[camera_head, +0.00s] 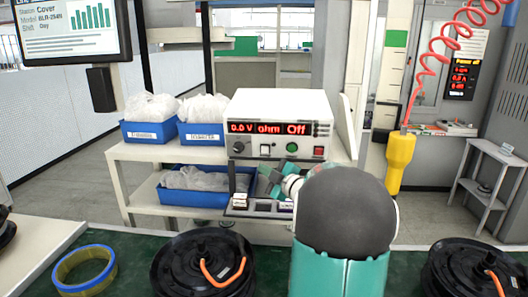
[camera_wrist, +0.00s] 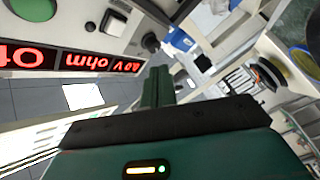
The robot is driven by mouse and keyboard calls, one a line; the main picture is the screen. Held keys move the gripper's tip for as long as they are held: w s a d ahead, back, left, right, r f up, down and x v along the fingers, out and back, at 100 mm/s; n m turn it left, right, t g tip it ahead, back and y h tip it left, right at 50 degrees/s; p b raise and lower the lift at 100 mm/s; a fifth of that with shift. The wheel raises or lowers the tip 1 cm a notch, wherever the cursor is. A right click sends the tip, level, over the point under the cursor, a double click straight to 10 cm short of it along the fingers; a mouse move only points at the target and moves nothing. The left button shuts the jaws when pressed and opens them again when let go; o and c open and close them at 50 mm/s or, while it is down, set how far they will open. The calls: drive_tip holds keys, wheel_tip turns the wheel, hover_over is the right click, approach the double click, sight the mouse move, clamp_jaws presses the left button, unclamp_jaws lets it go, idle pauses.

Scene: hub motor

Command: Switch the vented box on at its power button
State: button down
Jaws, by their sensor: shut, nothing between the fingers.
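The vented box (camera_head: 277,110) is a white instrument on the bench shelf. Its red display (camera_head: 268,128) reads "0.0 V ohm Off". In the head view my gripper (camera_head: 275,177) is partly hidden by my arm.
Blue bins (camera_head: 150,133) with plastic bags stand left of the box. A yellow tool (camera_head: 400,160) hangs on a red coiled hose at right. Black hub motors (camera_head: 190,272) and a blue-yellow ring (camera_head: 70,284) lie on the green worktop (camera_head: 128,250) in front.

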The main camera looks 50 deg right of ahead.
drive_tip(key=w+d+r, duration=0.1)
drive_tip(key=w+d, duration=0.3)
drive_tip(key=d, duration=0.1)
drive_tip(key=shift+w+d, duration=0.3)
drive_tip(key=shift+d, duration=0.05)
drive_tip(key=shift+w+d, duration=0.1)
idle(1.8)
drive_tip(key=shift+w+d+r, duration=0.1)
drive_tip(key=shift+w+d, duration=0.05)
drive_tip(key=shift+d, duration=0.05)
drive_tip(key=shift+w+d, duration=0.25)
drive_tip(key=shift+d, duration=0.1)
idle(0.8)
idle(0.3)
drive_tip(key=shift+s+a, duration=0.5)
drive_tip(key=shift+a, duration=0.15)
drive_tip(key=shift+s+a+f, duration=0.2)
drive_tip(key=shift+s+a, duration=0.6)
drive_tip(key=shift+a, duration=0.2)
drive_tip(key=shift+s+a+f, duration=0.2)
drive_tip(key=shift+s+a, duration=0.6)
drive_tip(key=shift+a, duration=0.15)
drive_tip(key=shift+a, duration=0.1)
